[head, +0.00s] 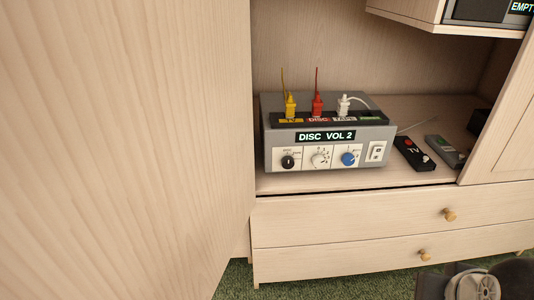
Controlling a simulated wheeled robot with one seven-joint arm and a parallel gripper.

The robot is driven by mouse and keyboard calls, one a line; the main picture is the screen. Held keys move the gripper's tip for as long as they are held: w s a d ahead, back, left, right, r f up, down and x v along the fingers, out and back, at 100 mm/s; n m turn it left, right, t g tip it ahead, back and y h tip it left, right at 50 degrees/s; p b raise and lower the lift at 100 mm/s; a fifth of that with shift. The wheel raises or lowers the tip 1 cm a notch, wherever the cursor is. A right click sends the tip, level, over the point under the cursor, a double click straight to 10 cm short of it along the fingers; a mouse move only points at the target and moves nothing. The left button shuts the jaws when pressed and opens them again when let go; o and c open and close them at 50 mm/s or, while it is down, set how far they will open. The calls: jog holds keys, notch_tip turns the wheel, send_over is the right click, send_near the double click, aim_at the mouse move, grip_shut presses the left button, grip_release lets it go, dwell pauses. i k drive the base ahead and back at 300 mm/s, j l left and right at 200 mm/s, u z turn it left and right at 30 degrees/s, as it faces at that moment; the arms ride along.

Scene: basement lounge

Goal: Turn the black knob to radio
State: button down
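The black knob (288,161) is the leftmost of three knobs on the front of a grey box (318,179). Small print surrounds it, too small to read surely, and I cannot tell where the knob points. The box's display (325,136) reads "DISC VOL 2". A white knob (320,159) sits in the middle and a blue knob (348,158) to its right. My gripper's fingers do not show; only a dark grey part, likely of my arm, shows at the lower right corner, well away from the box.
Yellow (290,106), red (317,106) and white (343,105) plugs stand on the box. A black remote marked TV (414,154) and a grey remote (444,151) lie to its right. A large wooden panel (120,150) fills the left; drawers (370,220) are below.

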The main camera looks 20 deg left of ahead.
aim_at(287, 162)
jog(key=u, duration=0.95)
